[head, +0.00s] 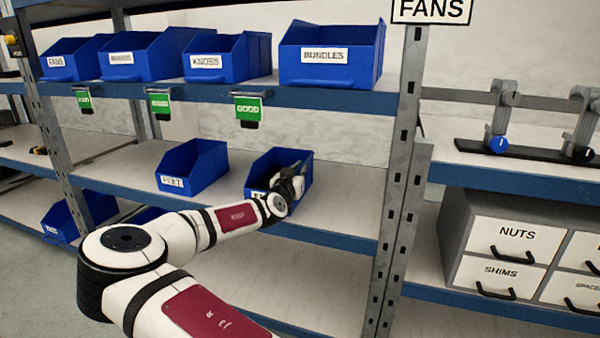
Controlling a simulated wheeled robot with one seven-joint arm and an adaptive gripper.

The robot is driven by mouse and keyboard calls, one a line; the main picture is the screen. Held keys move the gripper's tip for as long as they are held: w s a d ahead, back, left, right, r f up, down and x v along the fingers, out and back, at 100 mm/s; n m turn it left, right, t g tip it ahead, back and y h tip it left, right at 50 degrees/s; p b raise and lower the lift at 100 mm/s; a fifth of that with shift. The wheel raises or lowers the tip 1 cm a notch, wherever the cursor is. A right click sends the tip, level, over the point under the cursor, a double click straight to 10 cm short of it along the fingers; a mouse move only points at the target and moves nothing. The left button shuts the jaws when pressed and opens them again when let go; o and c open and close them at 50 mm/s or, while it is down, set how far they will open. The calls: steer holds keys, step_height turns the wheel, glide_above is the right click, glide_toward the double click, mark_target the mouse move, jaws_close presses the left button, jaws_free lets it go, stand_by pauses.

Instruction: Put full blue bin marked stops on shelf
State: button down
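No label that I can read in the head view says STOPS. My gripper (294,180) is at a blue bin (262,168) on the middle shelf, in front of or over its right side. It hides part of that bin's label and inside. I cannot tell whether it touches the bin or whether its fingers are open or shut. Another blue bin (205,165) stands to the left on the same shelf, its label too small to read surely. The middle shelf (335,205) is bare to the right of the bins.
The upper shelf (330,98) holds several blue bins, including the KNOBS bin (240,58) and BUNDLES bin (362,55). Green tags, one reading GOOD (248,107), hang below. A lower blue bin (62,222) stands left. A grey upright (405,160) and drawer unit (455,230) are right.

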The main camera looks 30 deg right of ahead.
steer(key=c, duration=2.3)
jaws_free()
steer(key=shift+f, duration=0.15)
steer(key=o, duration=0.5)
steer(key=p+v, duration=0.3)
steer(key=v, duration=0.9)
steer(key=shift+a, duration=0.15)
